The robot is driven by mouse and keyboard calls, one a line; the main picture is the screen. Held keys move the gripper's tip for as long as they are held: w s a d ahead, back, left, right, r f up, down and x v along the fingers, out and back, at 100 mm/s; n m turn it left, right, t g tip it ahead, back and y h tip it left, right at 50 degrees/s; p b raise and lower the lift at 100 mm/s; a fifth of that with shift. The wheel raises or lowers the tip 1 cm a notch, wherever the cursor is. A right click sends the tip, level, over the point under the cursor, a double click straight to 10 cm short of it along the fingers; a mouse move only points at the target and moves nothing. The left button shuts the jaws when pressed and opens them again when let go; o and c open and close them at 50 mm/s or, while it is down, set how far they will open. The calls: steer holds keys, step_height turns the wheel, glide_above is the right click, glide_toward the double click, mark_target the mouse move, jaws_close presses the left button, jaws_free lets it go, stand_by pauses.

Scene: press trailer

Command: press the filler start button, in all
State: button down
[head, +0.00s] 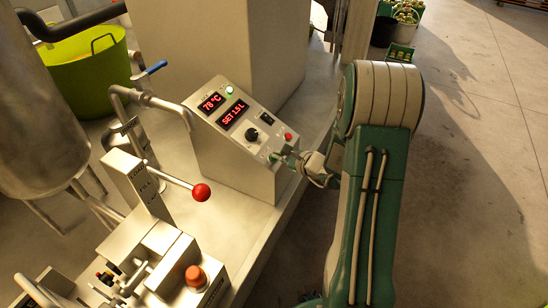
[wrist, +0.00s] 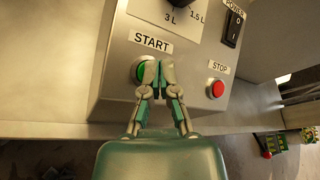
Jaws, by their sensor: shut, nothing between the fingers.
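The filler control box (head: 222,148) stands on the trailer deck with red displays reading 78 °C and SET 1.5 L. The green start button (wrist: 140,71) sits under the START label (wrist: 152,42) on its sloped face. My gripper (wrist: 152,68) is shut and empty, its fingertips at the start button and covering its right part. Whether they touch or press it I cannot tell. In the head view my gripper (head: 282,157) is at the box's lower right face. The red stop button (wrist: 216,89) is to the right of my fingers, apart from them.
A black power switch (wrist: 232,29) and a dosing knob (head: 252,134) are on the same face. A red-ball lever (head: 201,192) and an orange button (head: 194,274) stand at the left front. A green tub (head: 85,75) is behind. Floor at the right is clear.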

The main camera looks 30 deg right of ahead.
steer(key=shift+a+f, duration=0.1)
steer(key=shift+f, duration=0.1)
stand_by(0.6)
steer(key=shift+s+d+r, duration=0.15)
steer(key=shift+r, duration=0.2)
steer(key=shift+s+d+r, duration=0.1)
steer(key=shift+r, duration=0.25)
steer(key=r, duration=0.1)
steer(key=s+d+r, duration=0.1)
steer(key=r, duration=0.2)
steer(key=shift+s+d+r, duration=0.2)
steer(key=shift+s, duration=0.2)
stand_by(0.5)
